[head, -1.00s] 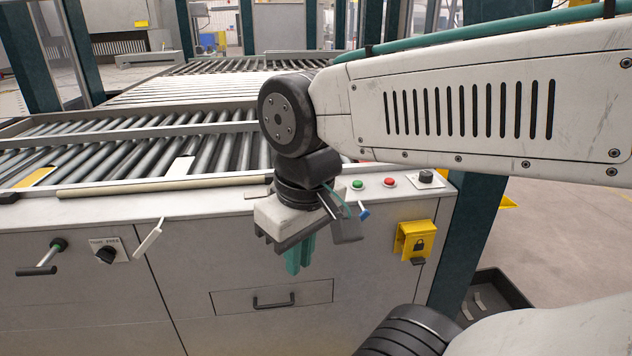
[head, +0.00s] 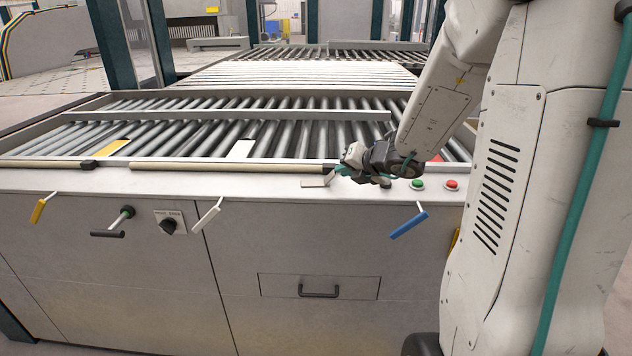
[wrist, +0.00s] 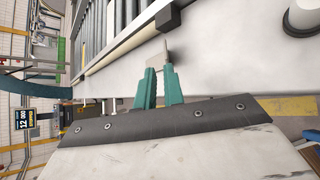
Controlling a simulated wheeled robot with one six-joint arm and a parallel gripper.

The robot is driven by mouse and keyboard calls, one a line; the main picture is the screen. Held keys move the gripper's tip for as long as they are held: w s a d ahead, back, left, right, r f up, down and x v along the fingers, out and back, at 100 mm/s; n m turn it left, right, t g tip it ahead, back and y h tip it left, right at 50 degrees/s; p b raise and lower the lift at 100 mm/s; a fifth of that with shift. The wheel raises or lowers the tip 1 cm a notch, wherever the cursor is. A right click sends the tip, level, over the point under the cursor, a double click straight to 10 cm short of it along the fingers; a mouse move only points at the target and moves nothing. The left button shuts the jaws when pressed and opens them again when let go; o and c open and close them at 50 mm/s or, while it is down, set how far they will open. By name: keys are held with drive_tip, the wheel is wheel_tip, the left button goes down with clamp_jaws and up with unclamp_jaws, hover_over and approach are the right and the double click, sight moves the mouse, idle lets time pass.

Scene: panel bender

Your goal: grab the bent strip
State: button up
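A small beige bent strip (head: 316,182) lies on the front ledge of the machine, with one short leg standing up at its right end. It also shows in the wrist view (wrist: 155,60), just beyond my fingertips. My gripper (head: 340,171) is low over the ledge at the strip's right end, pointing left. In the wrist view its two teal fingers (wrist: 159,70) stand apart with a narrow gap. The upright leg is near the right fingertip. I cannot tell whether they touch.
Green (head: 417,184) and red (head: 452,184) buttons sit on the ledge right of my gripper. A beige bar (head: 230,167) runs along the roller bed's edge behind the strip. Blue (head: 408,226) and white (head: 207,214) handles stick out of the front panel. The ledge to the left is clear.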

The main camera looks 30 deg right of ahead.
sight(333, 172)
drive_tip(key=shift+m, duration=0.6)
drive_tip(key=x, duration=0.2)
drive_tip(key=d+x, duration=0.1)
drive_tip(key=x, duration=0.5)
drive_tip(key=shift+w+d, duration=0.1)
drive_tip(key=shift+d, duration=0.15)
clamp_jaws()
